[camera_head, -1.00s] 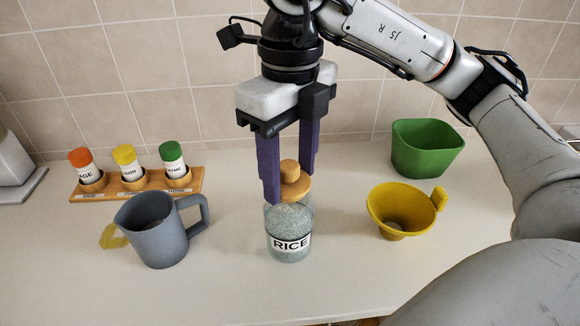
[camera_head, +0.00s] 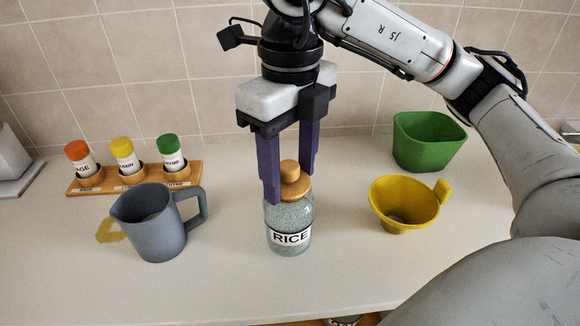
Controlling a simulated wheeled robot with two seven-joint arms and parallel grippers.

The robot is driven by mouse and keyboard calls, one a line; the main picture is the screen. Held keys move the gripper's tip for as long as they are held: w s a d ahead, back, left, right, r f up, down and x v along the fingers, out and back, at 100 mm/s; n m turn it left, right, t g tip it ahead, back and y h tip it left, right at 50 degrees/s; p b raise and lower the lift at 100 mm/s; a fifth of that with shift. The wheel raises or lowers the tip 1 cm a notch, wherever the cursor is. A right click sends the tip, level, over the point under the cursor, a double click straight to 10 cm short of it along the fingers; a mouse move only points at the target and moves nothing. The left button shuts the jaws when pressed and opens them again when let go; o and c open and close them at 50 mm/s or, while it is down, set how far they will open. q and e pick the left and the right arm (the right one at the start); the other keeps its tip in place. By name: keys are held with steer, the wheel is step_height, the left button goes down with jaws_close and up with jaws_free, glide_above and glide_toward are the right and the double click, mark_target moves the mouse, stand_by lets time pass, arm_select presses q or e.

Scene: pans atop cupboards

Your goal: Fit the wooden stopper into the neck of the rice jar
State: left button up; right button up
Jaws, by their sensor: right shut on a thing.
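The rice jar (camera_head: 288,220) is clear glass with grey contents and a white RICE label, and stands upright on the counter. The wooden stopper (camera_head: 290,170), a round knob on a wider disc, is right over the jar's mouth. My right gripper (camera_head: 291,186), with purple fingers pointing down, is shut on the stopper, one finger on each side. The disc looks level with the jar's top and roughly centred. The stopper's lower part and the neck are hidden, so I cannot tell how deep it sits. My left gripper is out of view.
A grey pitcher (camera_head: 153,232) stands left of the jar, its handle towards it. A spice rack (camera_head: 133,180) with several shakers is behind. A yellow funnel (camera_head: 405,205) and a green container (camera_head: 428,142) stand to the right. The counter (camera_head: 235,275) in front is clear.

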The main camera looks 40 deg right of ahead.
mark_target(291, 166)
steer(key=shift+f, duration=0.2)
steer(key=o, duration=1.2)
steer(key=shift+r, duration=0.1)
steer(key=shift+r, duration=0.2)
step_height(291, 166, up, 10)
steer(key=p, duration=0.3)
steer(key=shift+f, duration=0.1)
